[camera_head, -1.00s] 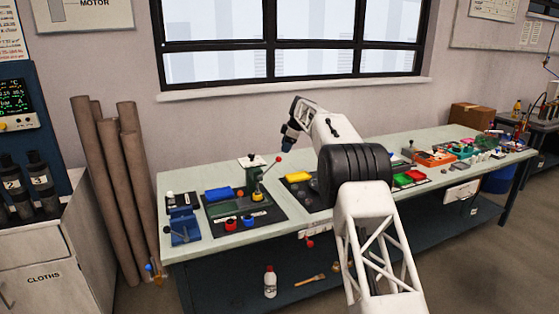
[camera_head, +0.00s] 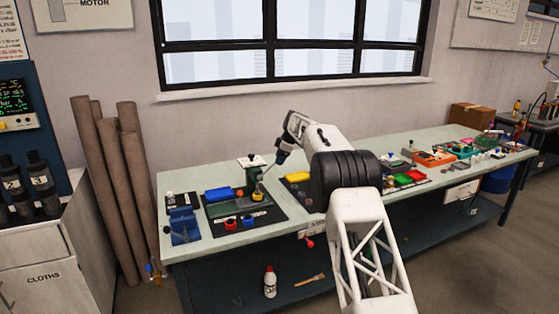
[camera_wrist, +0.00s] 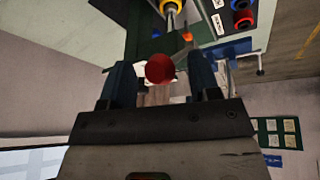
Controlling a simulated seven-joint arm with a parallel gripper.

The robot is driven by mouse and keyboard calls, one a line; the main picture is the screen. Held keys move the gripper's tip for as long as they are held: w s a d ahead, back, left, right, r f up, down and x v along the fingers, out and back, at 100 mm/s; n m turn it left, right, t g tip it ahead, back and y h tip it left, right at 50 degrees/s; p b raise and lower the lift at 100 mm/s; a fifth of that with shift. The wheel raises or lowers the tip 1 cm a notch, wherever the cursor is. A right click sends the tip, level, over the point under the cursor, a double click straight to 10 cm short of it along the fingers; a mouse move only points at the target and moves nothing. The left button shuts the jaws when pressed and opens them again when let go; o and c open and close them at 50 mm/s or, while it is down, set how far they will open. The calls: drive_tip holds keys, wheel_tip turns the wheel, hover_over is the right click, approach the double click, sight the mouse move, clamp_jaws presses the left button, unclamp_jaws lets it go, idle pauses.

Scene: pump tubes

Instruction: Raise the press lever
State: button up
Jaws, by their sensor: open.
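The press (camera_head: 252,172) is a green stand on a dark mat at the left of the bench in the head view. Its thin metal lever (camera_head: 264,181) slants up to the right from near a yellow part. The lever's red ball knob (camera_wrist: 160,67) shows in the wrist view, between the two blue fingers of my gripper (camera_wrist: 162,83). The fingers are apart, with a gap visible on both sides of the knob. In the head view my gripper (camera_head: 279,158) is at the lever's upper end and hides the knob.
A blue bin (camera_head: 218,194) and red and blue cups (camera_head: 231,225) share the press mat. A blue vise-like block (camera_head: 184,226) stands left. Yellow, green and red trays (camera_head: 402,179) lie to the right. The window wall is behind the bench.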

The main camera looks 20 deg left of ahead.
drive_tip(key=shift+a+f, duration=0.2)
drive_tip(key=shift+f, duration=0.25)
clamp_jaws()
